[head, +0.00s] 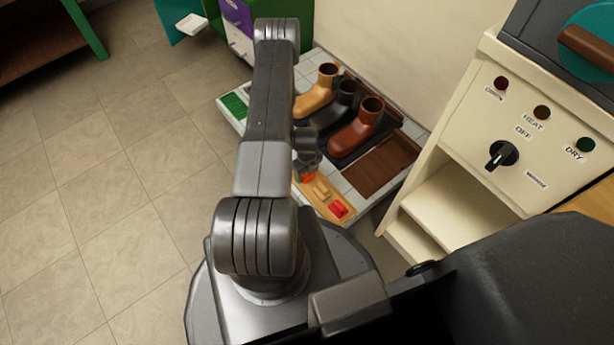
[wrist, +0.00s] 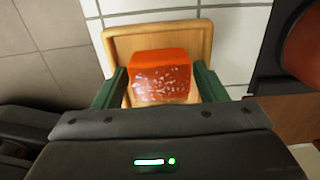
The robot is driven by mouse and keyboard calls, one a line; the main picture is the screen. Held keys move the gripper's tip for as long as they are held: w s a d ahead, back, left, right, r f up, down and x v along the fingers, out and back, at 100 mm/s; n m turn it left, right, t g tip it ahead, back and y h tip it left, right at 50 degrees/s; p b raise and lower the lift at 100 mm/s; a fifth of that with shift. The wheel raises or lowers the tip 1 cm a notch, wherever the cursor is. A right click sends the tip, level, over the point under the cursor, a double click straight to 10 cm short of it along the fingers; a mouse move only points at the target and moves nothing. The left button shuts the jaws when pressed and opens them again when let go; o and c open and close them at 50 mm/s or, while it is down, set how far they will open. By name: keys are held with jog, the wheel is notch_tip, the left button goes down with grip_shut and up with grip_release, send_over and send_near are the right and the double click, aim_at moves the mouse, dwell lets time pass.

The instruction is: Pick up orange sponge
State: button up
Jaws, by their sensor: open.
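The orange sponge (wrist: 160,76) lies in a wooden tray (wrist: 203,36) and fills the middle of the wrist view, with pale speckles on its near face. My gripper (wrist: 158,84) is open, with one green finger on each side of the sponge. I cannot tell whether the fingers touch it. In the head view a small part of the orange sponge (head: 309,177) shows at the tray's far end, beside my gripper (head: 306,168), which is partly hidden behind my arm.
The tray also holds a tan block (head: 321,190) and a red item (head: 339,209). Tan, black and brown boots (head: 357,128) stand behind it, near a brown mat (head: 372,168). A cream cabinet with a knob (head: 501,155) stands at right. Open tiled floor lies at left.

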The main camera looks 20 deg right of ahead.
jog(key=c, duration=0.8)
jog(key=shift+r, duration=0.2)
notch_tip(320, 180, up, 10)
jog(key=p, duration=0.3)
jog(key=shift+f, duration=0.1)
jog(key=shift+o, duration=1.2)
jog(key=shift+w, duration=0.1)
jog(key=shift+c, duration=0.4)
